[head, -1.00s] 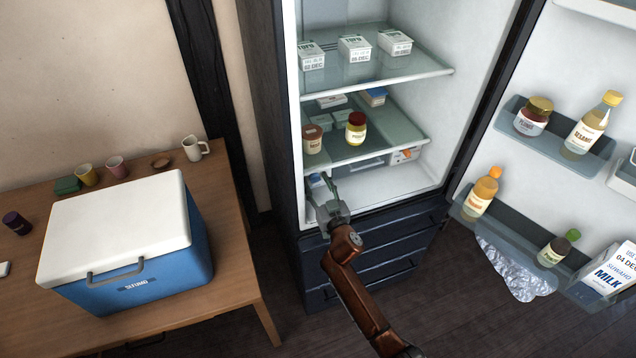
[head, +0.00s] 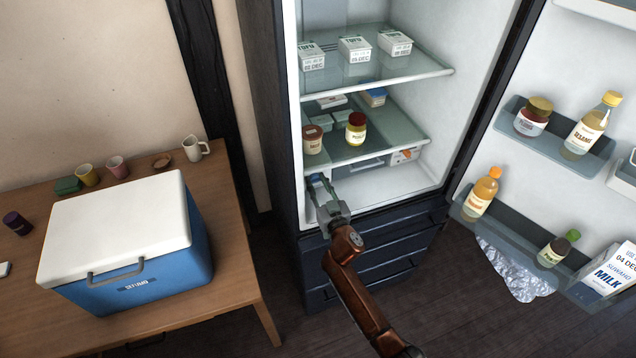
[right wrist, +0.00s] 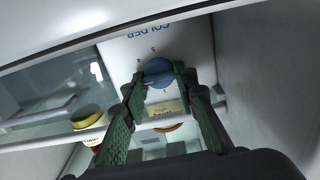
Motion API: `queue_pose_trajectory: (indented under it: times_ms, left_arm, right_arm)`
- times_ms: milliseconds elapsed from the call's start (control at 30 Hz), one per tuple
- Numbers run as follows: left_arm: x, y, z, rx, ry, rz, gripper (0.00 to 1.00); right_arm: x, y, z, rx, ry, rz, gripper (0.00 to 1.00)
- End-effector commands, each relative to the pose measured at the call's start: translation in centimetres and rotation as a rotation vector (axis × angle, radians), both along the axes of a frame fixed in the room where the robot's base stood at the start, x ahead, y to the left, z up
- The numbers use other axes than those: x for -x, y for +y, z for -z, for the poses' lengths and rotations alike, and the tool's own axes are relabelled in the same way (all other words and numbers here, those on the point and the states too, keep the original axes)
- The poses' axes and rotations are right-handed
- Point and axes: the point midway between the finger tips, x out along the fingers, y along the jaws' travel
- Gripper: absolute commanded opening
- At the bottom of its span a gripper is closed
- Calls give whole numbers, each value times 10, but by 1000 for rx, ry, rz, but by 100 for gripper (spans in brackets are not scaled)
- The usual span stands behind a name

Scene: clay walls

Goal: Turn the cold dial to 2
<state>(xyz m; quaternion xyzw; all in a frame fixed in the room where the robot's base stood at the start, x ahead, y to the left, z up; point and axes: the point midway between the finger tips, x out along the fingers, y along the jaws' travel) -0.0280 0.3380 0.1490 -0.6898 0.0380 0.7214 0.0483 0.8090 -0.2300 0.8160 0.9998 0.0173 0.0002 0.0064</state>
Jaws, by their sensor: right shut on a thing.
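The cold dial is a round blue knob (right wrist: 157,72) on a white panel (right wrist: 125,55) inside the fridge, in the right wrist view. Small marks stand around it and the word "COLDER" shows upside down above it. I cannot read which number it points at. My right gripper (right wrist: 158,88) is shut on the dial, with one finger on each side. In the head view my right gripper (head: 322,188) reaches into the lower left of the open fridge (head: 415,185); a bit of blue shows at its tips. My left gripper is not in view.
The shelf above the gripper holds two jars (head: 356,128) and small packs. Tofu boxes (head: 355,48) stand on the top shelf. The open door (head: 480,125) at right holds bottles and milk. A blue cooler (head: 150,285) stands on the table (head: 235,265) at left.

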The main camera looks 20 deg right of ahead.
Motion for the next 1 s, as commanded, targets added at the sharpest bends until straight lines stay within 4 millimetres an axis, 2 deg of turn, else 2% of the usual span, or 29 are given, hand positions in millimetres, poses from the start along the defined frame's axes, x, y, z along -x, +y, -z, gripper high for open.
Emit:
queue_pose_trajectory:
  times_ms: [267,633,1000]
  left_arm:
    - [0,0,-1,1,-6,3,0]
    - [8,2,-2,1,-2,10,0]
    - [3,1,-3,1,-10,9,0]
  right_arm:
    - [0,0,0,120,-2,3,2]
    - [0,2,1,427,-14,1,2]
    - [0,3,1,676,-22,0,2]
